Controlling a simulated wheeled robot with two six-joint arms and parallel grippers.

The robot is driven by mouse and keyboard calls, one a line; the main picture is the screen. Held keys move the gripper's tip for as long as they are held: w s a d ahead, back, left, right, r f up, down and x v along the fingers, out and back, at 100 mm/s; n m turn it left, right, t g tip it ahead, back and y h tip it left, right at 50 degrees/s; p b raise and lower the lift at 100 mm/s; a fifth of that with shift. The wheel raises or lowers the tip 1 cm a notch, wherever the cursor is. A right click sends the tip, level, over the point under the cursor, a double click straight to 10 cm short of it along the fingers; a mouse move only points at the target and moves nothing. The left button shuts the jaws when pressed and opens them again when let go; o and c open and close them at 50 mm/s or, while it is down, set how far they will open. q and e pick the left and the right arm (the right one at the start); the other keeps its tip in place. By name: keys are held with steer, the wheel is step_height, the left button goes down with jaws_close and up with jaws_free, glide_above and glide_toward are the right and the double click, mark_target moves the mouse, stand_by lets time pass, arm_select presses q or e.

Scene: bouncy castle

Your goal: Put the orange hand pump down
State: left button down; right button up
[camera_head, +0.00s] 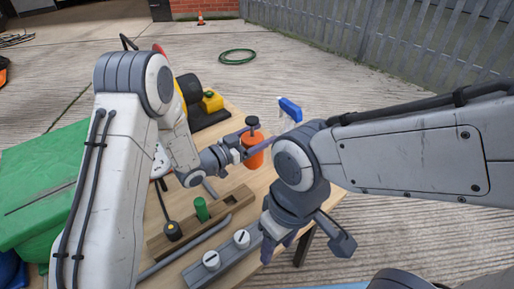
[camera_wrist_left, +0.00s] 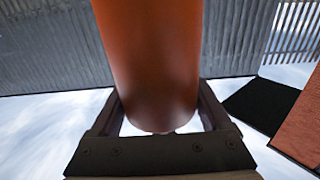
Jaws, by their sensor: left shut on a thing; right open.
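The orange hand pump (camera_head: 254,156) has a dark knob on top and stands about upright over the far right part of the wooden table (camera_head: 233,178). My left gripper (camera_head: 247,143) is shut around its body. The pump's orange body (camera_wrist_left: 152,55) fills the middle of the left wrist view, between the two fingers (camera_wrist_left: 160,112). Its lower end is partly hidden, and I cannot tell whether it touches the table. My right gripper (camera_head: 308,243) is open and empty, in front of the table's right edge.
A spray bottle with a blue head (camera_head: 290,109) is just beyond the pump. A yellow-black machine (camera_head: 197,98) stands at the back. A wooden block with a green peg (camera_head: 201,209) and a grey rail with white knobs (camera_head: 241,239) lie nearer.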

arm_select(q)
steer(key=shift+w+a+f, duration=0.35)
steer(key=shift+a, duration=0.05)
steer(key=shift+f+b, duration=0.5)
steer(key=shift+f, duration=1.4)
